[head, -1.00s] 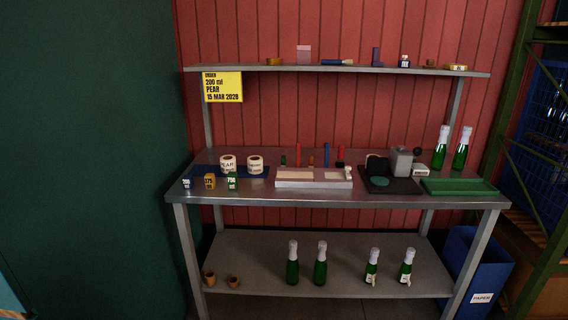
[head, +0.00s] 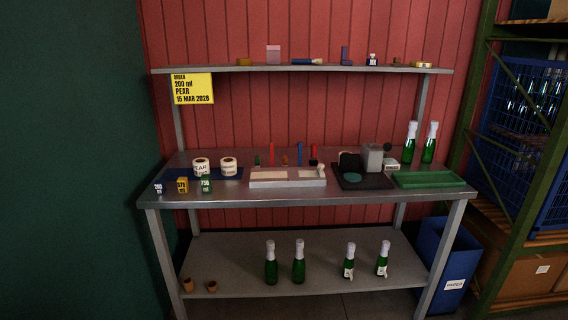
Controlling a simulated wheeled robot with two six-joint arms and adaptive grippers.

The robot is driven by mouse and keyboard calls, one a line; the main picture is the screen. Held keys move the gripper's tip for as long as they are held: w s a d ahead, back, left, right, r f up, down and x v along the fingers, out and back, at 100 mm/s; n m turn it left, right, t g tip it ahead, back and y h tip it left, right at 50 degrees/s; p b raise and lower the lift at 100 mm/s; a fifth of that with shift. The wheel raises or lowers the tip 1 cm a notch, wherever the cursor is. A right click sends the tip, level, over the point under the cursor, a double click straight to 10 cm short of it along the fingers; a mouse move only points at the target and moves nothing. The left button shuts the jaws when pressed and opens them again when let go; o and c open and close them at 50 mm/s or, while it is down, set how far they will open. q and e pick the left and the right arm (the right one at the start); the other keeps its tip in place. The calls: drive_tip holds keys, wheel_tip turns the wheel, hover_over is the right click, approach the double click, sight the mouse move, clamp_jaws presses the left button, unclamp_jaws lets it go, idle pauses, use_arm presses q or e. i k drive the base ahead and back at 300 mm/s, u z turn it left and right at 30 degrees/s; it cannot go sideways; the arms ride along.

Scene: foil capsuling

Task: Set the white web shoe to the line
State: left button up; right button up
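A low white fixture (head: 288,183) with pale flat plates on top lies along the front middle of the steel bench. A small white piece (head: 321,171) stands at its right end. It may be the white web shoe, but it is too small to tell, and I cannot make out a line. A yellow order sign (head: 193,87) reading 200 ml, PEAR, 15 MAR 2028 hangs under the upper shelf at left. Neither of my grippers is in view.
Label rolls (head: 201,166) stand on a blue mat, with small size blocks in front. A black base (head: 362,180) with a grey device and a green tray (head: 429,180) are at right. Bottles stand behind the tray and on the lower shelf. A blue paper bin (head: 441,262) stands right.

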sight(321, 173)
drive_tip(key=u, duration=0.45)
drive_tip(key=k, duration=0.55)
drive_tip(key=z, duration=0.55)
drive_tip(key=i, duration=1.45)
drive_tip(key=u, duration=0.3)
